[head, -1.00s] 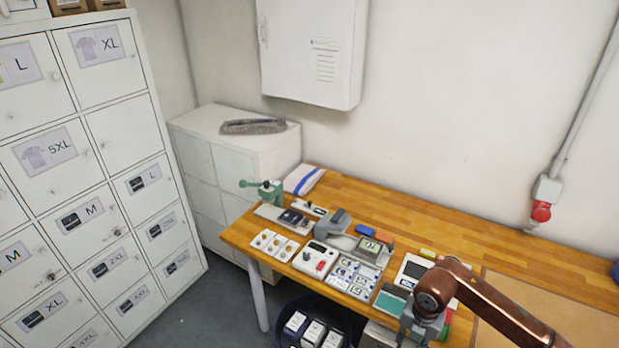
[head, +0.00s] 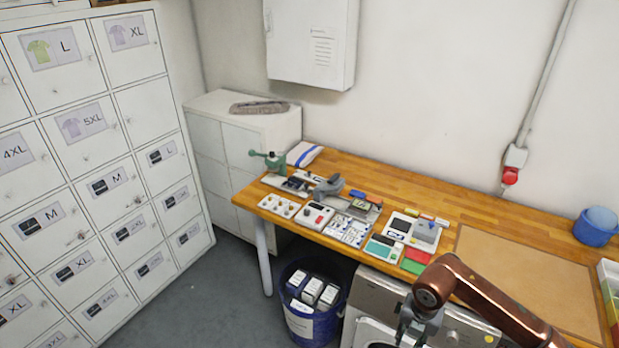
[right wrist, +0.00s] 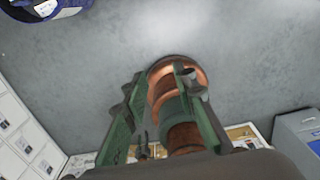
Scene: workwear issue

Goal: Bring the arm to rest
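My right arm, copper coloured, comes in from the lower right of the head view and bends down at its elbow. My right gripper (head: 413,330) is low at the bottom edge there, in front of the white washing-machine-like appliance, partly cut off. In the right wrist view its two greenish fingers (right wrist: 165,110) stand apart with nothing visibly gripped. A copper and green cylindrical part, apparently mine, shows behind the gap. My left arm and gripper are not in the head view.
The wooden bench (head: 390,185) carries several small items and a brown mat (head: 520,270). Below it are a blue bin (head: 318,325) with boxes and the white appliance (head: 375,300). Lockers (head: 85,140) stand at left. Grey floor (head: 220,300) is clear between lockers and bin.

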